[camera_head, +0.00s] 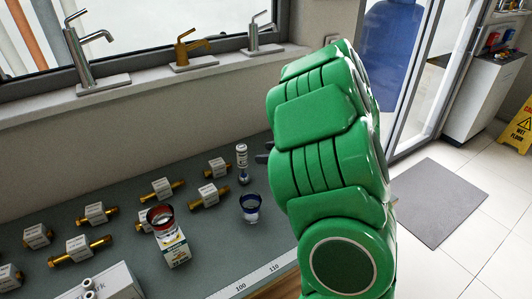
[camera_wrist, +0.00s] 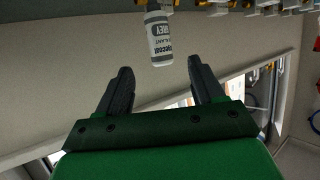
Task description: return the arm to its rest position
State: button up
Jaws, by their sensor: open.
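My green arm fills the middle of the head view and hides most of my gripper. A dark finger part (camera_head: 262,158) shows at the arm's left edge, near a small white bottle (camera_head: 242,160) upright on the workbench. In the wrist view my gripper (camera_wrist: 159,66) has its two black fingers wide apart with nothing clamped between them. The white bottle (camera_wrist: 159,38), labelled as grey sealant, shows upside down in that view, just ahead of the gap between the fingertips. I cannot tell the exact distance.
The workbench (camera_head: 205,240) holds several labelled brass fittings, a blue-rimmed cup (camera_head: 251,210) and a red-rimmed cup (camera_head: 160,219) at a small carton (camera_head: 174,250). Taps stand on the windowsill (camera_head: 140,95) behind. Open floor with a grey mat (camera_head: 436,200) lies right.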

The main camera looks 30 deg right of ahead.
dwell(0.4)
jog(key=w+d+r+t+h, duration=0.2)
jog(key=w+d+r+h, duration=0.15)
jog(key=w+r, duration=0.3)
notch_tip(320, 180, up, 13)
jog(key=w+a+m+h, duration=0.2)
jog(key=m+h, duration=0.5)
jog(key=h, duration=0.2)
jog(key=s+a+f+m+g+y, duration=0.25)
jog(key=s+a, duration=0.45)
jog(key=a, duration=0.6)
jog(key=s+a+f+m+g+y, duration=0.2)
jog(key=s+a+f+g+y, duration=0.15)
jog(key=s+a, duration=0.6)
jog(key=s+a+f+n+g, duration=0.1)
jog(key=s+f+g, duration=0.1)
jog(key=s, duration=0.6)
jog(key=s+a+f+n+g, duration=0.1)
jog(key=s+f+n+g, duration=0.1)
jog(key=s, duration=0.6)
jog(key=s+a+f+n+g+h, duration=0.1)
jog(key=s+g, duration=0.3)
jog(key=s, duration=0.5)
jog(key=shift+a+f+g, duration=0.25)
jog(key=shift+f+g, duration=0.05)
jog(key=shift+f, duration=0.35)
jog(key=shift+n, duration=0.25)
